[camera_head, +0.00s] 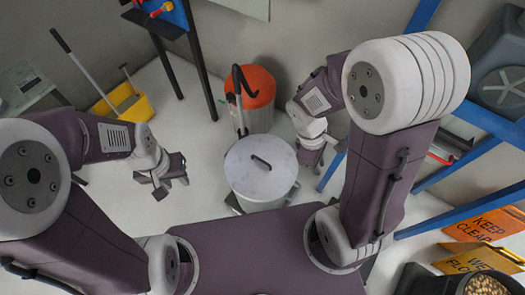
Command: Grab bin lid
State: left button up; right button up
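The bin lid (247,176) is a round grey metal disc with a dark bar handle (262,162) across its middle. It lies on top of a round metal bin (266,203) on the floor, in front of my body. My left gripper (173,187) hangs to the left of the lid, apart from it, with its fingers spread and nothing between them. My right gripper (316,160) is to the right of the lid, partly under its own wrist; it is apart from the handle and its finger gap is unclear.
An orange-topped bin (258,84) with a dark-handled tool stands just behind. A yellow mop bucket (127,104) is at the back left. Blue frame bars (458,166) stand on the right. Orange signs (485,225) and a black bucket of pellets (445,284) are at lower right.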

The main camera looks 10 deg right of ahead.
jog(key=w+d+f+n+t+h+b, duration=0.25)
jog(key=w+f+n+h+b, duration=0.45)
jog(key=n, duration=0.9)
jog(key=n+t+y+b, duration=0.3)
jog(key=n+t+b, duration=0.7)
jog(key=n, duration=1.1)
send_near(261, 160)
jog(key=shift+d+f+t+p, duration=0.75)
jog(key=shift+f+p, duration=0.05)
jog(key=shift+f, duration=0.1)
jog(key=shift+a+y, duration=0.15)
jog(key=shift+y, duration=0.15)
jog(key=x, duration=0.4)
jog(key=shift+b, duration=0.35)
jog(key=shift+w+d+f, duration=0.2)
jog(key=shift+w, duration=0.05)
jog(key=b+x, duration=0.1)
jog(key=x, duration=0.3)
jog(key=shift+w+f, duration=0.1)
jog(key=shift+w, duration=0.15)
grip_shut()
